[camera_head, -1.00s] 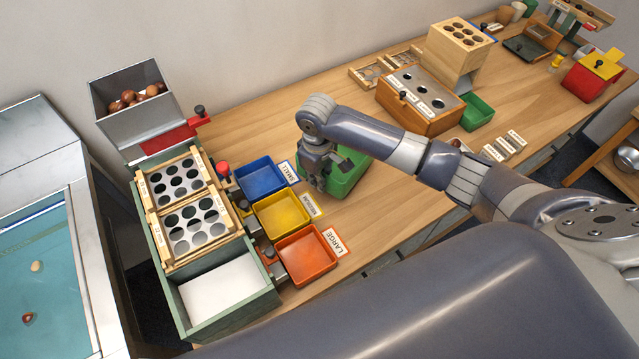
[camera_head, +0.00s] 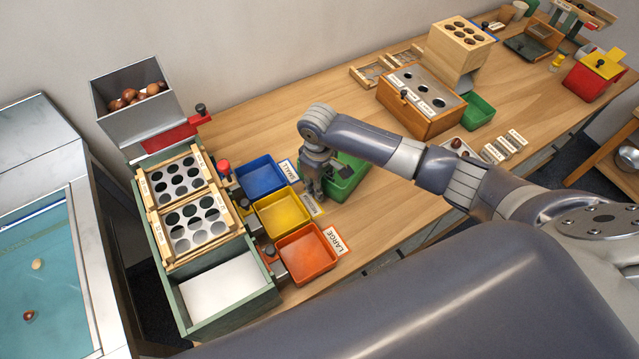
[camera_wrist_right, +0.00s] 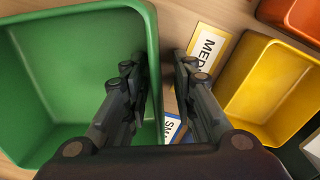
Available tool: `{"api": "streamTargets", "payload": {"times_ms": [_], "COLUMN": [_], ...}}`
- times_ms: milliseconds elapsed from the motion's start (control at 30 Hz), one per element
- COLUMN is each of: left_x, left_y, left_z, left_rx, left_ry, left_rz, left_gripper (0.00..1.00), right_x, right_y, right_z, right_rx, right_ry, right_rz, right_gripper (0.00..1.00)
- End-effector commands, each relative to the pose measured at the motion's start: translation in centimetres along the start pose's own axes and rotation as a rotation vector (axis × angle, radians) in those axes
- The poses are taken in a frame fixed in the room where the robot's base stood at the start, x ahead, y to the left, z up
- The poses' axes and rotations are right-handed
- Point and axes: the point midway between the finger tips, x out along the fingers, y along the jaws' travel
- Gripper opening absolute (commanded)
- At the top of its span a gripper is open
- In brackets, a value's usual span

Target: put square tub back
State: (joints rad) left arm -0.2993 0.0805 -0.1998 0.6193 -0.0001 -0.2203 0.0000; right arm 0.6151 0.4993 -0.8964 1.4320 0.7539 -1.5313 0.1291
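A green square tub (camera_head: 350,179) stands on the table, right of the coloured bins, partly hidden by my right arm. In the right wrist view, the tub (camera_wrist_right: 60,80) fills the left side and looks empty where it shows. My right gripper (camera_head: 314,197) is at its left wall. In the right wrist view, the gripper (camera_wrist_right: 160,85) is open, with one finger over the inside of the tub and the other outside the wall. A gap shows between the outer finger and the wall. My left gripper is not in view.
Blue (camera_head: 261,176), yellow (camera_head: 282,214) and orange (camera_head: 306,254) bins stand close by on the left, with label cards beside them. Another green tub (camera_head: 479,111) stands by a wooden box (camera_head: 420,100). Bare table lies right of the square tub.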

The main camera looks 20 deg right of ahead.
Motion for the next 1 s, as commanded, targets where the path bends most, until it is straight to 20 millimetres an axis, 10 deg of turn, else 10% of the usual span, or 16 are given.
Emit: {"api": "streamTargets", "payload": {"times_ms": [600, 1000], "left_x": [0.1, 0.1], "left_y": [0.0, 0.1], "left_z": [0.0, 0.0], "left_rx": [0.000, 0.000], "left_ry": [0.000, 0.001], "left_rz": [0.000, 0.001], "left_gripper": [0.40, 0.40], "right_x": [-10.7, -12.2], "right_y": [0.0, 0.0], "right_z": [-0.1, -0.1], "right_rx": [0.000, 0.000], "right_ry": [0.003, 0.001], "right_rz": [0.001, -0.001], "right_gripper": [0.25, 0.25]}}
